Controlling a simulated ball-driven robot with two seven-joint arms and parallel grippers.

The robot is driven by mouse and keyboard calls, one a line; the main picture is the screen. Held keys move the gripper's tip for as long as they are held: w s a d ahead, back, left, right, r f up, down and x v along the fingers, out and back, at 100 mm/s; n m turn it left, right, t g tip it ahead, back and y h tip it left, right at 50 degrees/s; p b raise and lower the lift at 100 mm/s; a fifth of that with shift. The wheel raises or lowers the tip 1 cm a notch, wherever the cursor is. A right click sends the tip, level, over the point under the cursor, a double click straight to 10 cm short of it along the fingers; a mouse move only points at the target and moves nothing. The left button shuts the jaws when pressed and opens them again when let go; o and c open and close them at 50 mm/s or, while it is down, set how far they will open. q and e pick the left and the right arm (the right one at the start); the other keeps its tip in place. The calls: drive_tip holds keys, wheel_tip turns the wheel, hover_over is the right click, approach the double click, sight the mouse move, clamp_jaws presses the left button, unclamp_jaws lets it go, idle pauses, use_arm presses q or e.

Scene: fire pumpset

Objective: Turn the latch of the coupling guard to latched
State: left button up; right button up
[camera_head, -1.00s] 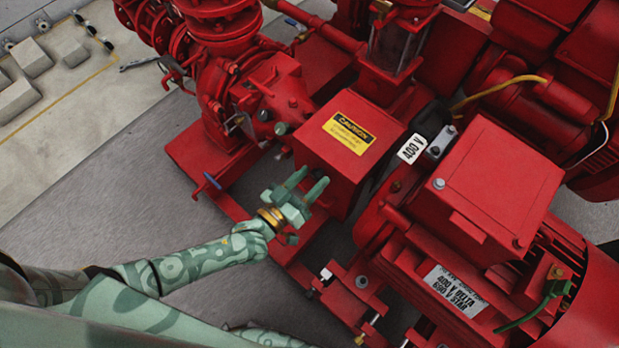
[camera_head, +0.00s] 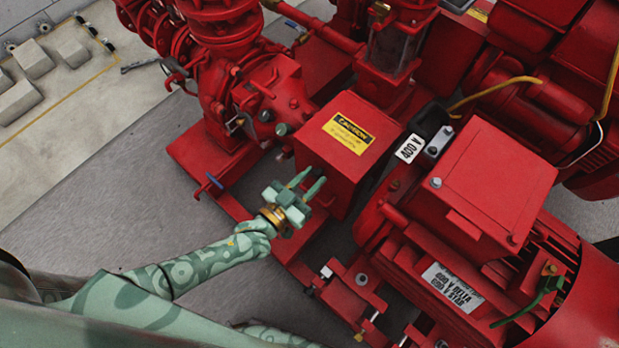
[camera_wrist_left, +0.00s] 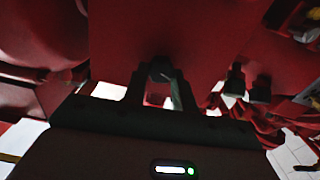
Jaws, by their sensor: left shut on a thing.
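The coupling guard (camera_head: 345,145) is a red box with a yellow caution label on its sloped top, in the middle of the head view. It also shows as the red face across the left wrist view (camera_wrist_left: 200,45). My left gripper (camera_head: 306,186) is at the guard's near face, low down. In the left wrist view its two dark fingers (camera_wrist_left: 160,85) are shut on a small dark piece (camera_wrist_left: 160,70) against the red face, which looks like the latch. The latch is hidden by the fingers in the head view, and its angle cannot be told. My right gripper is not in view.
A red motor (camera_head: 480,230) with a terminal box stands right of the guard. A red pump casing (camera_head: 265,95) stands to the left. A blue-tipped lever (camera_head: 213,181) sticks out by the base frame. The grey floor (camera_head: 100,185) at left is free.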

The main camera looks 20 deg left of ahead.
use_arm(q)
drive_tip(key=shift+m, duration=1.4)
drive_tip(key=shift+s+m+p, duration=0.1)
drive_tip(key=shift+m+p, duration=0.2)
drive_tip(key=shift+m, duration=0.6)
drive_tip(key=m, duration=0.2)
drive_tip(key=shift+d+f+m, duration=0.1)
drive_tip(key=shift+m, duration=0.2)
drive_tip(key=m, duration=0.3)
drive_tip(key=shift+f+m, duration=0.1)
drive_tip(key=shift+m, duration=0.9)
drive_tip(key=shift+d+m+b, duration=0.1)
drive_tip(key=shift+m+b, duration=0.25)
drive_tip(key=shift+m, duration=0.55)
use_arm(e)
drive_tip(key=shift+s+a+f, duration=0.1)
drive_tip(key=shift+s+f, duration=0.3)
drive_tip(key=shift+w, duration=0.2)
